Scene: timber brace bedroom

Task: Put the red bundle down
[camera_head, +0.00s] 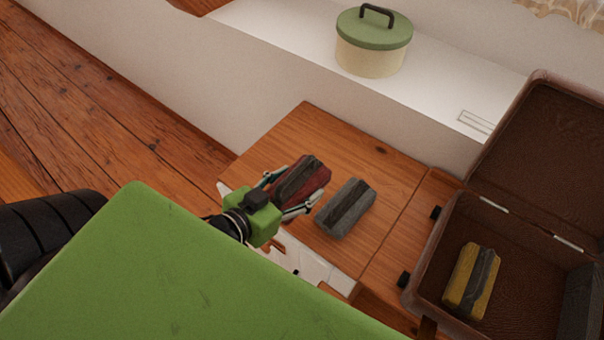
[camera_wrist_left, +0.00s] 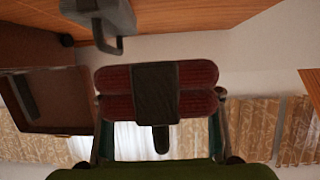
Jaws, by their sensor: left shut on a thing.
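The red bundle (camera_head: 302,181), dark red with a dark strap around it, is between the fingers of my left gripper (camera_head: 293,190). The left gripper is shut on it. In the left wrist view the red bundle (camera_wrist_left: 116,79) spans the gap between both fingers, its dark strap in the middle. In the head view it lies over the wooden table top (camera_head: 300,125), left of a grey bundle. In the left wrist view a strip of wall shows between it and the wood, so it looks held clear of the surface. My right gripper is in neither view.
A grey bundle (camera_head: 334,219) lies on the table just right of the red one. An open brown suitcase (camera_head: 448,222) at right holds a yellow bundle (camera_head: 462,281) and a dark one (camera_head: 580,300). A green-lidded pot (camera_head: 370,60) stands on the white ledge behind.

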